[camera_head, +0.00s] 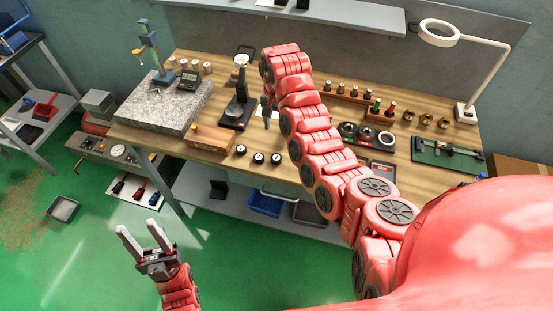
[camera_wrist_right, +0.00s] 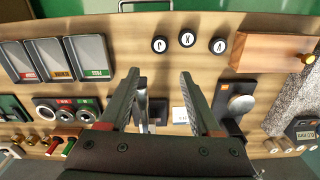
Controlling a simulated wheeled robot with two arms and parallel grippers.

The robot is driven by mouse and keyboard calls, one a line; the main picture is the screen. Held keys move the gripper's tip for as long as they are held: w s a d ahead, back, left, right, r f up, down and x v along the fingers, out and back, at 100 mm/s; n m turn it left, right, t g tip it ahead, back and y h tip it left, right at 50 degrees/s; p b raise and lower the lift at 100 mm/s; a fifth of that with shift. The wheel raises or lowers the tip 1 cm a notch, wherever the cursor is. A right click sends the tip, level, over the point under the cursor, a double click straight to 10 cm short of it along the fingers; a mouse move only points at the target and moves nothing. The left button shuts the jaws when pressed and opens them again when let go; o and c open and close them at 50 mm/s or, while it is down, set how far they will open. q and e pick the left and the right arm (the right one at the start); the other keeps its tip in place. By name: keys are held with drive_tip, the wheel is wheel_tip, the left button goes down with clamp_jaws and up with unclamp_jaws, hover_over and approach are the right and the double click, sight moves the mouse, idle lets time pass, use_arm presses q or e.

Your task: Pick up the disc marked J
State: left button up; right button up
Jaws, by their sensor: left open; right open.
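Three small black discs with white letter faces lie in a loose row near the front edge of the wooden bench. In the right wrist view the leftmost disc (camera_wrist_right: 160,44) seems to carry the J, seen turned over; it matches the rightmost disc (camera_head: 276,159) in the head view. The middle disc (camera_wrist_right: 187,39) looks like X and the right disc (camera_wrist_right: 219,46) like A. My right gripper (camera_wrist_right: 160,75) is open and empty above the bench, behind the discs. My left gripper (camera_head: 137,228) is open and empty over the green floor, away from the bench.
A wooden block (camera_head: 210,139) stands left of the discs. A dial gauge stand (camera_head: 238,108) is behind them. Three trays (camera_wrist_right: 92,56) lie to the discs' left in the right wrist view. Bare wood surrounds the discs.

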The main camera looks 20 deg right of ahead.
drive_tip(key=b, duration=0.6)
hover_over(276, 157)
wheel_tip(276, 157, down, 10)
drive_tip(key=shift+w+d+f, duration=0.1)
drive_tip(key=p, duration=0.1)
drive_tip(key=f+p, duration=0.1)
drive_tip(key=shift+s+f+p, duration=0.25)
drive_tip(key=shift+f+p, duration=0.05)
drive_tip(key=shift+p, duration=0.05)
wheel_tip(276, 157, down, 2)
drive_tip(key=shift+f+p, duration=0.1)
drive_tip(key=shift+p, duration=0.2)
drive_tip(key=shift+f, duration=0.65)
clamp_jaws()
